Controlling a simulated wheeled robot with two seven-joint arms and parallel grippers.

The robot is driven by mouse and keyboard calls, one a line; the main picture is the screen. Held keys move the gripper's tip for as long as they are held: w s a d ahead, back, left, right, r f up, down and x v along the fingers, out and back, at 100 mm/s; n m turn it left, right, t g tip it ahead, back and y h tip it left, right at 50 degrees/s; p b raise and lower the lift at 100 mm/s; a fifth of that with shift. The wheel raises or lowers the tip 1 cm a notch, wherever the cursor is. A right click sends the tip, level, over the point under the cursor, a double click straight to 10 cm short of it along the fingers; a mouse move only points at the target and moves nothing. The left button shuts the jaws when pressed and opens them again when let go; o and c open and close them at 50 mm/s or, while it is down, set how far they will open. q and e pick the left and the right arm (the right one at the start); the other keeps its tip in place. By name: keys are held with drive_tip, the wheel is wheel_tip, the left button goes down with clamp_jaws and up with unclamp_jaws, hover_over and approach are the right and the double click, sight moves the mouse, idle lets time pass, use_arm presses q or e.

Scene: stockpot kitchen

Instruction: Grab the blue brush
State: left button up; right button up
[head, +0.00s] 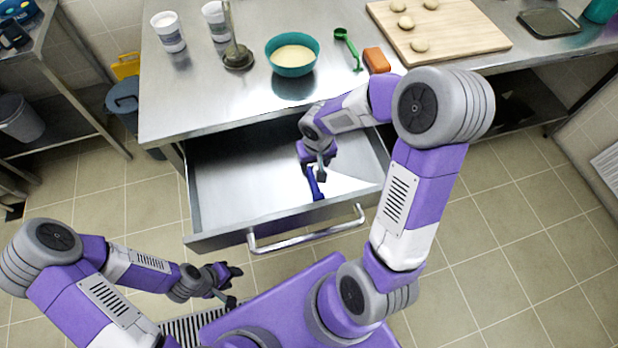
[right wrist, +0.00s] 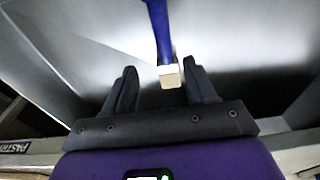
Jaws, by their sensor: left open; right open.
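The blue brush (head: 313,185) lies in the open drawer (head: 228,190), near its front wall. In the right wrist view the brush (right wrist: 161,30) shows a blue handle and a pale, block-like end. My right gripper (head: 321,172) is inside the drawer at the brush and hides part of it in the head view. In the right wrist view my right gripper (right wrist: 160,68) is open, with the pale end between its fingers and gaps on both sides. My left gripper (head: 234,286) is open and empty, in front of the drawer at the left.
The drawer's bar handle (head: 305,238) faces me. The rest of the drawer looks empty.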

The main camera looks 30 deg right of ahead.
sight(311, 174)
drive_tip(key=f+b, duration=0.1)
drive_tip(key=f, duration=0.1)
drive_tip(key=f+b, duration=0.1)
drive_tip(key=f, duration=0.2)
drive_tip(key=w+f+b, duration=0.1)
drive_tip(key=f, duration=0.1)
drive_tip(key=shift+a+f, duration=0.2)
drive_tip(key=shift+f, duration=0.1)
clamp_jaws()
